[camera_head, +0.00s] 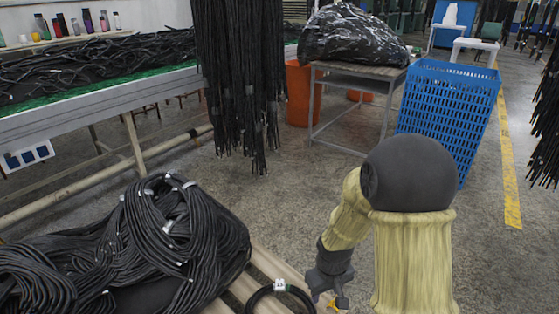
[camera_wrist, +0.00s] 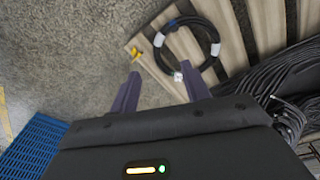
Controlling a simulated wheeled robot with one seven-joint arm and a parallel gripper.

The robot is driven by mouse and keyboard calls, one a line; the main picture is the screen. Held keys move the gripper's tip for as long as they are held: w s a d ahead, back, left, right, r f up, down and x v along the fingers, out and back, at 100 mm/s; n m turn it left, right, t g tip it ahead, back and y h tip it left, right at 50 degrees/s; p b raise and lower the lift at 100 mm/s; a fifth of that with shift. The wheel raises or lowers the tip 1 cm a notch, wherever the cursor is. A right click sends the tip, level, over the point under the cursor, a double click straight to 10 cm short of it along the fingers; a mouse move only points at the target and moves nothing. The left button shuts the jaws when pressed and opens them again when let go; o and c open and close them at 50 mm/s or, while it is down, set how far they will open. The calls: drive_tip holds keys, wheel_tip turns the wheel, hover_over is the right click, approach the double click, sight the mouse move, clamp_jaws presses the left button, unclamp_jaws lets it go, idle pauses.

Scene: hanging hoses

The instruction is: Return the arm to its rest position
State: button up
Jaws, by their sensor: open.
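My gripper (camera_wrist: 161,82) is open, with its two dark fingers apart and nothing between them. In the head view my gripper (camera_head: 328,284) hangs low at the end of my bent arm, near the front edge of the picture. A coiled black hose (camera_wrist: 204,27) with white tags lies on wooden slats (camera_wrist: 238,73), just beyond the fingertips in the wrist view. The coil (camera_head: 302,294) also shows at the bottom of the head view, left of my gripper, partly cut off. The gripper appears apart from the coil.
A heap of black hoses (camera_head: 175,235) lies at the left front. More hoses (camera_head: 240,75) hang at the centre. A blue crate (camera_head: 448,105) stands behind my arm, beside a small table (camera_head: 345,70) bearing a black bag. Grey floor (camera_head: 260,205) is open between them.

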drive_tip(key=s+d+r+m+t+p, duration=0.1)
drive_tip(key=s+d+r+m+p, duration=0.15)
drive_tip(key=s+r, duration=0.4)
drive_tip(key=s+d+r+m+p, duration=0.1)
drive_tip(key=s+r+m+p, duration=0.2)
drive_tip(key=r, duration=0.7)
wheel_tip(320, 180, up, 37)
drive_tip(key=n+p, duration=0.1)
drive_tip(key=p, duration=3.6)
drive_tip(key=shift+s+a+r+p, duration=0.15)
drive_tip(key=shift+s+a+p, duration=0.05)
drive_tip(key=shift+s+p, duration=0.15)
drive_tip(key=shift+c, duration=1.2)
drive_tip(key=shift+s, duration=0.1)
